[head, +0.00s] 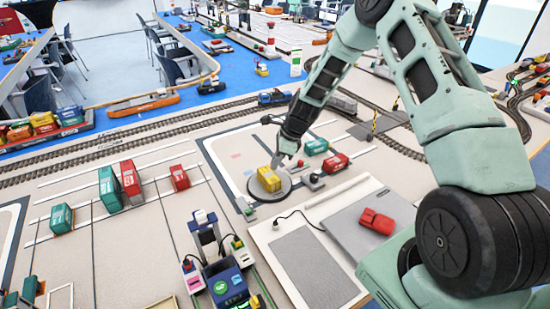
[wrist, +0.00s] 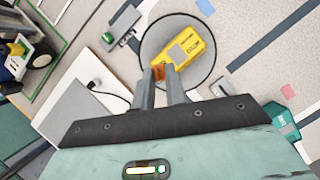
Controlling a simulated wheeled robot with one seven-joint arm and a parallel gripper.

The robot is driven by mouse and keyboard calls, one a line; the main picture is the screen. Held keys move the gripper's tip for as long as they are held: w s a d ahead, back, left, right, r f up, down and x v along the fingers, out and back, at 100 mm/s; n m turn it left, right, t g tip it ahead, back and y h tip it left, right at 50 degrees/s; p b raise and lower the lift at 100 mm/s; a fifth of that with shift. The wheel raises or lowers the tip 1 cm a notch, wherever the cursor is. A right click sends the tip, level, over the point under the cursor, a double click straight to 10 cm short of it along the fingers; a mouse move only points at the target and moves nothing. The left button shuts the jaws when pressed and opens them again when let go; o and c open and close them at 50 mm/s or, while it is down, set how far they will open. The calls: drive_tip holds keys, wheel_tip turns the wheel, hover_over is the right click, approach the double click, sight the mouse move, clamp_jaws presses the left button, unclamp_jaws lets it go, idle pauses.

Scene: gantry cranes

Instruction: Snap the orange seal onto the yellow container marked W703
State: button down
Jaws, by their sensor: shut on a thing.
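The yellow container (head: 269,179) lies on a round grey plate (head: 283,191). In the wrist view the container (wrist: 184,47) shows dark lettering on its top, which I read as W703. In the wrist view my gripper (wrist: 162,77) is shut on the small orange seal (wrist: 160,71). The seal is at the container's lower left end; I cannot tell whether it touches or is snapped on. In the head view the seal is hidden.
Red (head: 335,163) and teal (head: 316,146) containers stand right of the plate. A blue crane model (head: 222,275) stands in front.

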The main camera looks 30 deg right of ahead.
sight(272, 180)
drive_tip(key=shift+f+b, duration=1.15)
drive_tip(key=shift+f, duration=0.45)
drive_tip(key=shift+f+b, duration=0.35)
drive_tip(key=shift+f, duration=0.4)
drive_tip(key=shift+f, duration=0.4)
idle(0.4)
drive_tip(key=c, duration=0.9)
unclamp_jaws()
drive_tip(key=shift+r, duration=0.1)
drive_tip(key=shift+r+p, duration=2.75)
drive_tip(key=shift+r, duration=0.7)
